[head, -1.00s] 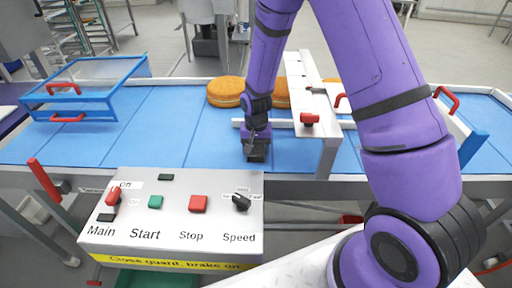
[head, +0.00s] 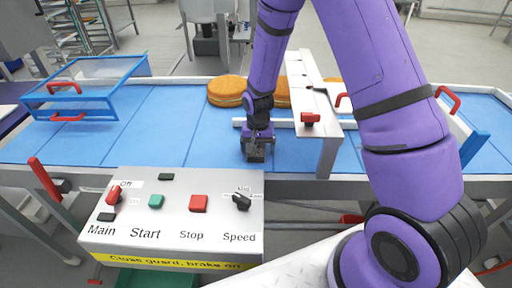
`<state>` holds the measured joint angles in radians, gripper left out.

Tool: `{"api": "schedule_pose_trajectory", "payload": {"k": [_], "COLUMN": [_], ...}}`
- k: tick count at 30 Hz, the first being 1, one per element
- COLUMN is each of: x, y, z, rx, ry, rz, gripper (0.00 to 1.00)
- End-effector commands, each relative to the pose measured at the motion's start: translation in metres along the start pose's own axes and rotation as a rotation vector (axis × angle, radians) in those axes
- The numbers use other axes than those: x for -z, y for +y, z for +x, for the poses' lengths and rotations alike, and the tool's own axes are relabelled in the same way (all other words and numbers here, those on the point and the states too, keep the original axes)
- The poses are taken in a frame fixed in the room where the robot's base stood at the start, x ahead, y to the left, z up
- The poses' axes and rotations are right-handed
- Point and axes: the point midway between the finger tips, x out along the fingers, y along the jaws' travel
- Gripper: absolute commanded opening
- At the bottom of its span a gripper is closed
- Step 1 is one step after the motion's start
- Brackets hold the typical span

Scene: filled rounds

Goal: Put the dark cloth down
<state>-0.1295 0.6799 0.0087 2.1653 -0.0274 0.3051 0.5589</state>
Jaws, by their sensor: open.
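My gripper (head: 257,153) points down at the near part of the blue conveyor belt (head: 150,125), just left of the white crossbar frame. Its jaws are open. I cannot make out a dark cloth for certain; the dark patch between and below the fingers is too small to tell from the fingers themselves. Whether the fingertips touch the belt cannot be told.
Round golden loaves (head: 226,91) lie on the belt behind my gripper. A white frame (head: 328,150) with red knobs stands close right. A control panel (head: 172,215) is in front. A blue-framed guard (head: 85,88) stands left. The belt's left-middle is clear.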

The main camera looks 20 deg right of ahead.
Motion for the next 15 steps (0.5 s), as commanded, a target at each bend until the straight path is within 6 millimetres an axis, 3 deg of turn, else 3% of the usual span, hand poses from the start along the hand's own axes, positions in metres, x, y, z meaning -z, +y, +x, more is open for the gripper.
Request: {"api": "schedule_pose_trajectory", "payload": {"k": [15], "x": [0.000], "y": [-0.003], "z": [-0.093], "rx": [0.007], "ry": [0.007], "rz": [-0.004], "gripper": [0.89]}}
